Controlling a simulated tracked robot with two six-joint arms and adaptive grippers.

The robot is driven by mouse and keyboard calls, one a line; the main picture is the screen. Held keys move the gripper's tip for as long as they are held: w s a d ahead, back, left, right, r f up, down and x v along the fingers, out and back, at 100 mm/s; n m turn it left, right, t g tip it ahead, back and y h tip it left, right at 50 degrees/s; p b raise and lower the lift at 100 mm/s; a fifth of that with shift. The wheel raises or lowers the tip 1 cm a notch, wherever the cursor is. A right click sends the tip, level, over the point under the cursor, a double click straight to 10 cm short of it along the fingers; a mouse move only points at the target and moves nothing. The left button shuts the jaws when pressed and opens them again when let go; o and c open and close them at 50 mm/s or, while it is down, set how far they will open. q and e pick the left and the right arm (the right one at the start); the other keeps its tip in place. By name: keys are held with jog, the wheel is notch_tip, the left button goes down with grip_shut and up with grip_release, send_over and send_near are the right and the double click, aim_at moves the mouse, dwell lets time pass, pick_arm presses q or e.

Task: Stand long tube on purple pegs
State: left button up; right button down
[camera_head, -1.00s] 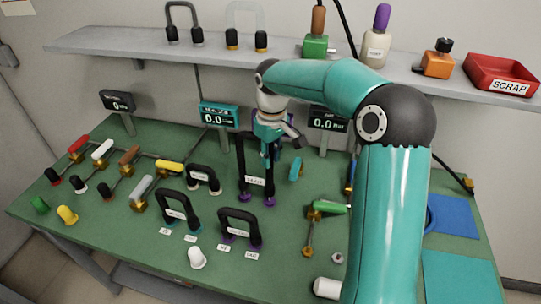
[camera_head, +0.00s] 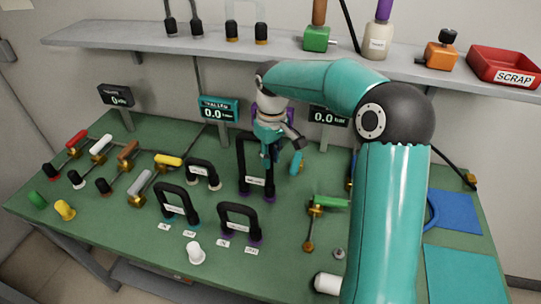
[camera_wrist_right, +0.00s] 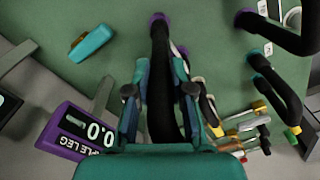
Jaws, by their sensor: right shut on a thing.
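The long tube (camera_head: 242,165) is a tall black inverted U with a white label on its crossbar. It stands upright near the middle of the bench, with purple at its feet (camera_head: 243,194). My right gripper (camera_head: 268,150) is at the tube's upper part. In the right wrist view its fingers (camera_wrist_right: 160,95) are shut around the black tube (camera_wrist_right: 160,60), and a purple end (camera_wrist_right: 158,18) shows beyond them. Whether the feet are fully seated on the purple pegs cannot be told. My left gripper is not in view.
Shorter black tubes stand in front, one purple-footed (camera_head: 240,219) and one teal-footed (camera_head: 176,202). Another (camera_head: 203,171) stands left of the long tube. A purple-framed display (camera_wrist_right: 75,130) and a teal handle (camera_wrist_right: 90,43) are close to the gripper. A green-handled valve (camera_head: 328,203) is at right.

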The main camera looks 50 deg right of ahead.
jog(key=shift+f, duration=0.5)
jog(key=c, duration=0.9)
grip_release()
jog(key=shift+r, duration=0.1)
jog(key=shift+c, duration=0.2)
notch_tip(320, 180, up, 12)
jog(key=shift+s+f, duration=0.1)
